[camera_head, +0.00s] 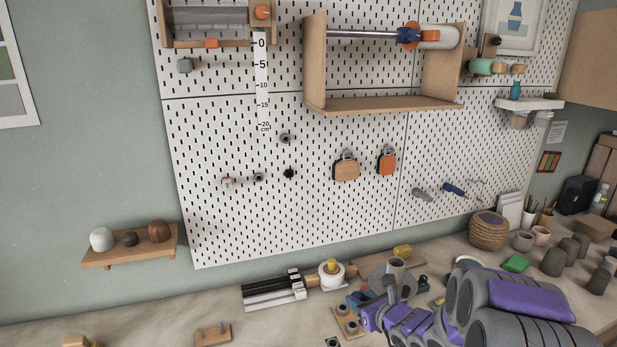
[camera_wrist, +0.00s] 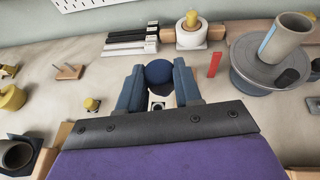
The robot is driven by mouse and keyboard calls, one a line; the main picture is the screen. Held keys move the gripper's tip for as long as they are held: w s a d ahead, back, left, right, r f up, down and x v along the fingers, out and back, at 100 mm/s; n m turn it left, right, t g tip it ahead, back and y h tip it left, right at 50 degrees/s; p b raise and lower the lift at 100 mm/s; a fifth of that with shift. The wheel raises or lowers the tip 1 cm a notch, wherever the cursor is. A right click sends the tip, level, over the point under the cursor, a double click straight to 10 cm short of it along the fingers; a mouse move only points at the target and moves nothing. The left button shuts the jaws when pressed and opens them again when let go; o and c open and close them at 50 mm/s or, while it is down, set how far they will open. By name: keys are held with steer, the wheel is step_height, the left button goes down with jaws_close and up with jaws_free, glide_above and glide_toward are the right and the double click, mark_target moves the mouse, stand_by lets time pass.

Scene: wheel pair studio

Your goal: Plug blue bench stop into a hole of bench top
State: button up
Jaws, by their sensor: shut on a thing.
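The blue bench stop (camera_wrist: 158,72) shows as a dark blue rounded top between the fingers of my gripper (camera_wrist: 159,66) in the wrist view. My gripper is shut on it, with one blue finger on each side. The stop's lower part is hidden. The bench top (camera_wrist: 112,80) is pale and mottled, and spreads below and around my gripper; it also shows in the head view (camera_head: 130,324). A small pale square with a dark centre (camera_wrist: 157,105) shows between the fingers, nearer the palm. I cannot tell whether it is a hole, or whether the stop touches the bench.
A white roll (camera_wrist: 188,34) and black-and-white bars (camera_wrist: 132,40) lie beyond my gripper. A grey cylinder on a round base (camera_wrist: 285,42) stands at right, near a red strip (camera_wrist: 214,64). A pegged wooden block (camera_wrist: 68,73) and yellow piece (camera_wrist: 92,103) lie left.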

step_height(320, 180, up, 13)
steer(key=s+m+h, duration=0.1)
steer(key=m+h, duration=0.1)
steer(key=shift+d+t, duration=0.15)
steer(key=shift+t, duration=0.25)
